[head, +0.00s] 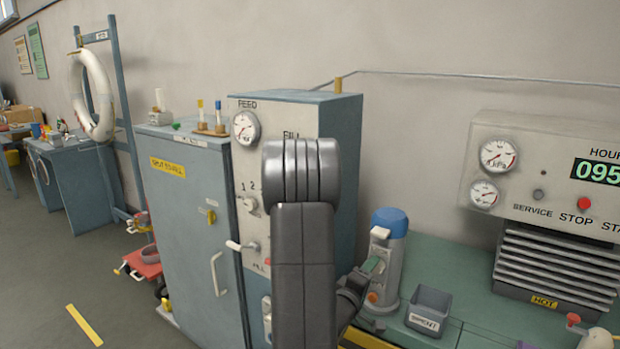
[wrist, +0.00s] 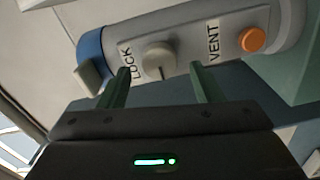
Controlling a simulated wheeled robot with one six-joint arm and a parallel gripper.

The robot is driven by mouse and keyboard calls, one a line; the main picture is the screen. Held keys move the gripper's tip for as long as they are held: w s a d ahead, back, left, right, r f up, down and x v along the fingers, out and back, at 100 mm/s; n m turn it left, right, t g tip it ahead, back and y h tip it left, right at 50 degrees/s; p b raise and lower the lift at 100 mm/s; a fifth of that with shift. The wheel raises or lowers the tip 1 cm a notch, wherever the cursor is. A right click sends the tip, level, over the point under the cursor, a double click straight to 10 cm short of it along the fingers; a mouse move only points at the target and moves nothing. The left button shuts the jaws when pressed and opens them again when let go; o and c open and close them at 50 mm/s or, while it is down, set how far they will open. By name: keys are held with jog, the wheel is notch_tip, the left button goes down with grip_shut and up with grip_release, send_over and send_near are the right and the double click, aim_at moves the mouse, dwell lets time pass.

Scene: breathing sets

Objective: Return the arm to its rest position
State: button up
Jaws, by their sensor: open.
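My arm (head: 303,240) rises in the middle of the head view, its dark link in front of the fill cabinet. My gripper (wrist: 160,68) is open, with two green fingers apart and nothing seen held between them. It also shows in the head view (head: 374,266), partly hidden, in front of a grey canister (head: 389,268) with a blue cap.
The fill cabinet (head: 340,170) stands behind my arm, with a blue-grey locker (head: 190,220) to its left. A grey bin (head: 429,309) sits on the green bench (head: 450,270) right of the canister. A vented HOT unit (head: 555,265) is farther right. Floor is open at left.

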jog(key=shift+x, duration=0.8)
jog(key=b+v, duration=0.2)
jog(key=v, duration=1.2)
jog(key=w+d+m+p, duration=0.5)
jog(key=w+d+m, duration=0.3)
jog(key=m, duration=0.9)
jog(key=shift+w+r+m, duration=0.15)
jog(key=shift+w+m, duration=0.15)
jog(key=shift+w, duration=1.4)
